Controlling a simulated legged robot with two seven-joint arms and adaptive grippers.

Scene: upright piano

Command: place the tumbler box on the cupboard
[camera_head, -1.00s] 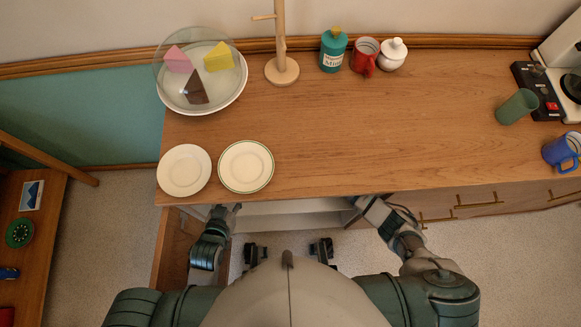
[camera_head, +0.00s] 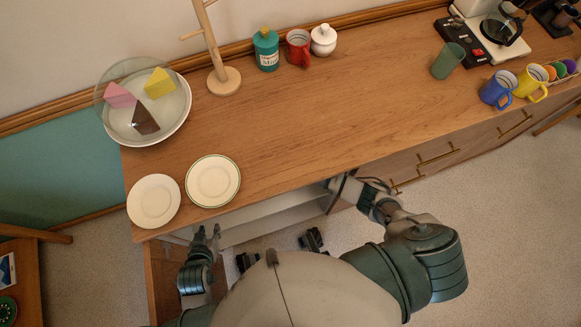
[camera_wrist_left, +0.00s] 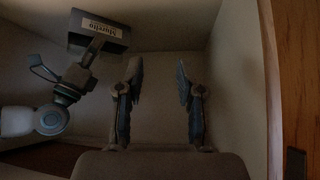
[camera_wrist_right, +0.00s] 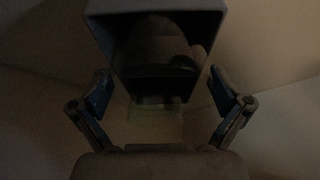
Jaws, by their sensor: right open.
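The tumbler box appears to be the dark box with a pale name label (camera_wrist_left: 97,30) at the upper left of the left wrist view, inside the cupboard. In the right wrist view the box (camera_wrist_right: 98,18) is a grey frame with a dark opening, ahead of my open right gripper (camera_wrist_right: 162,92), whose fingers spread to either side below it. I cannot tell whether they touch it. The box is hidden in the head view. My left gripper (camera_wrist_left: 158,75) is open and empty; in the head view it is at the cupboard's front (camera_head: 206,236). The cupboard (camera_head: 330,130) has a wooden top.
On the top are two plates (camera_head: 154,201), a cake dish (camera_head: 143,133), a wooden stand (camera_head: 225,81), a teal jar (camera_head: 266,50), a red mug (camera_head: 298,47), a green cup (camera_head: 447,62) and a blue mug (camera_head: 497,89). The middle of the top is bare.

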